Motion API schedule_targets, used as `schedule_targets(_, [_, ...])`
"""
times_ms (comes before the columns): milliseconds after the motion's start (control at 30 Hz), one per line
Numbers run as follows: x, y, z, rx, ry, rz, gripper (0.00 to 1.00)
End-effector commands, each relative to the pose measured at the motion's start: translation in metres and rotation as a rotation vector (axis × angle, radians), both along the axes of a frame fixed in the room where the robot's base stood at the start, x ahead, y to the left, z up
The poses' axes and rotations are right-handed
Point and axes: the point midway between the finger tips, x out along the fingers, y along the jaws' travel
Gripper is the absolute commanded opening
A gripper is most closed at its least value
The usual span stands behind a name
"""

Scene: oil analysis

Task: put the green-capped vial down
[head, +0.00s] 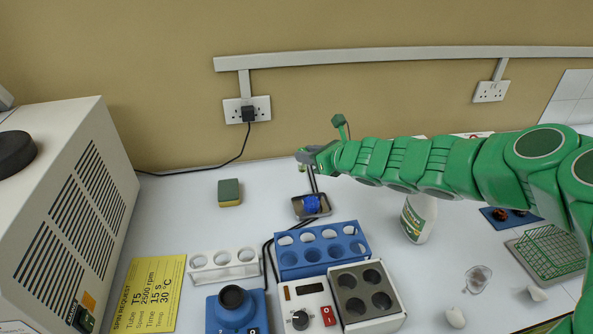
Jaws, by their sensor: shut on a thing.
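My gripper (311,172) is at the far end of my green arm, above the back middle of the bench. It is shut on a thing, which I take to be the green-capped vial. The vial is too small and too hidden by the gripper and wrist to make out its cap or tilt. Below the gripper in the picture is a small metal tray (324,212) with a blue object (311,204) in it. Nearer are a blue rack (290,269) with several round holes and a white rack (225,272) with round holes.
A grey block (347,286) with round wells, a blue device (231,310) and a spray bottle (419,218) stand around the racks. A green-and-yellow sponge (229,193) lies left of the tray. A large vented machine (60,200) fills the left.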

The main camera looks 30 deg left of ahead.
Motion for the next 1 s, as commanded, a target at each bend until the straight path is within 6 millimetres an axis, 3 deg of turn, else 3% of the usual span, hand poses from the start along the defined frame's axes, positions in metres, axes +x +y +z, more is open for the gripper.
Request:
schedule_targets(767, [0.061,0.058,-0.037,-0.002,-0.003,0.0,0.0])
schedule_targets(1000, [0.073,0.071,-0.061,-0.002,0.001,0.003,0.0])
